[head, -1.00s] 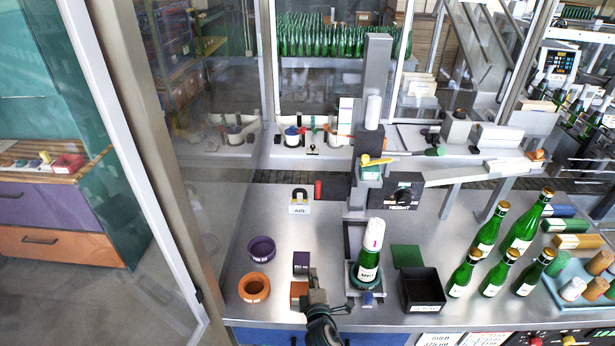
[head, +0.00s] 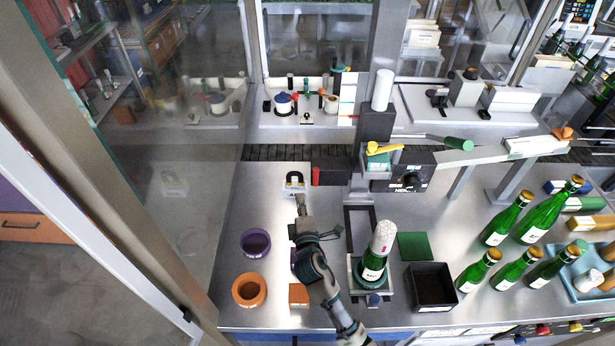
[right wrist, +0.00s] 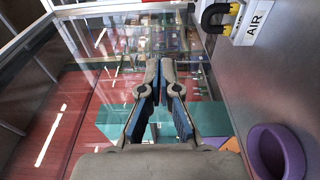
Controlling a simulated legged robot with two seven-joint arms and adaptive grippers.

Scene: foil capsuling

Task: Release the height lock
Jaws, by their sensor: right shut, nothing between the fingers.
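A black box with a round knob (head: 411,180) and a partly hidden white label is fixed to the grey column (head: 372,90). A yellow lever (head: 385,149) sits just above and left of it. A dark block with a red end (head: 316,176) lies left of the column. I cannot tell which part is the height lock. My right gripper (head: 300,203) is shut and empty, just in front of the white AIR block (head: 295,182), apart from the column parts. In the right wrist view its fingers (right wrist: 160,75) are together. My left gripper is out of view.
A capped green bottle (head: 374,262) stands on the stand under the column. Purple (head: 255,243) and orange (head: 249,291) rings lie left of my arm. A black bin (head: 432,287) and several bottles are to the right. A glass panel (head: 185,190) bounds the left.

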